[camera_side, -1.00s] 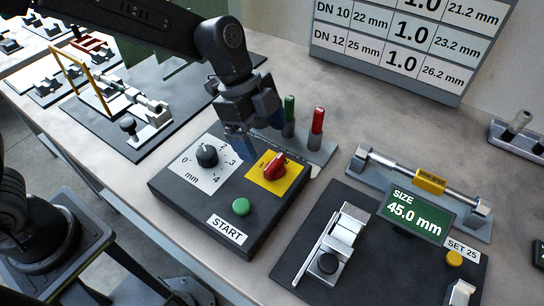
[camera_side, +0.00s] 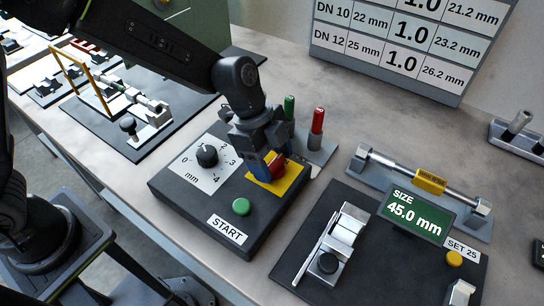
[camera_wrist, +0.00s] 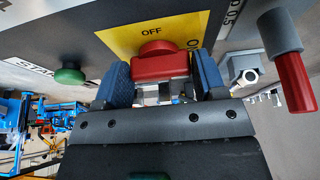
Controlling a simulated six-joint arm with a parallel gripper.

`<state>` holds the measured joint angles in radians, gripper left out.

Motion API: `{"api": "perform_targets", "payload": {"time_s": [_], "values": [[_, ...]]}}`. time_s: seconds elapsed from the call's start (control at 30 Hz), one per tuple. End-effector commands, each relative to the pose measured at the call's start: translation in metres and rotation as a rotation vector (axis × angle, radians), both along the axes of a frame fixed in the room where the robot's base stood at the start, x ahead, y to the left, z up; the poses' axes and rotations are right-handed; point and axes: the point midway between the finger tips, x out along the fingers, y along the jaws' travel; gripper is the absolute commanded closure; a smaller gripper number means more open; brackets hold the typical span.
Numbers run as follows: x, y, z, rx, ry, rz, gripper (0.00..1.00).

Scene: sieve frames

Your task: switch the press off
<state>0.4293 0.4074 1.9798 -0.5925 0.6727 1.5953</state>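The press control box (camera_side: 170,195) is dark, with a yellow plate (camera_side: 291,186) bearing a red rotary switch knob (camera_side: 276,167). In the wrist view the yellow plate (camera_wrist: 115,40) reads OFF above the red knob (camera_wrist: 160,67). My gripper (camera_side: 265,165) is down at the knob. In the wrist view my gripper (camera_wrist: 162,80) has one blue finger on each side of the knob, close to its ends. Whether the fingers press on it cannot be told. The knob is partly hidden by my gripper in the side view.
A fixture with a 45.0 mm display (camera_side: 415,214) is at the right.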

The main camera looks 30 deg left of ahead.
Motion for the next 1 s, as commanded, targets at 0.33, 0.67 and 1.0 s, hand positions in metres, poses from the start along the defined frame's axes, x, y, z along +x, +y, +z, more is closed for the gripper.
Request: {"api": "perform_targets", "payload": {"time_s": [0.33, 0.67, 1.0], "values": [[0.0, 0.0, 0.0003, 0.0, -0.001, 0.001, 0.62], [-0.0009, 0.0, 0.0007, 0.0, 0.0, 0.082, 0.62], [-0.0025, -0.0006, 0.0011, -0.001, -0.002, 0.354, 0.62]]}}
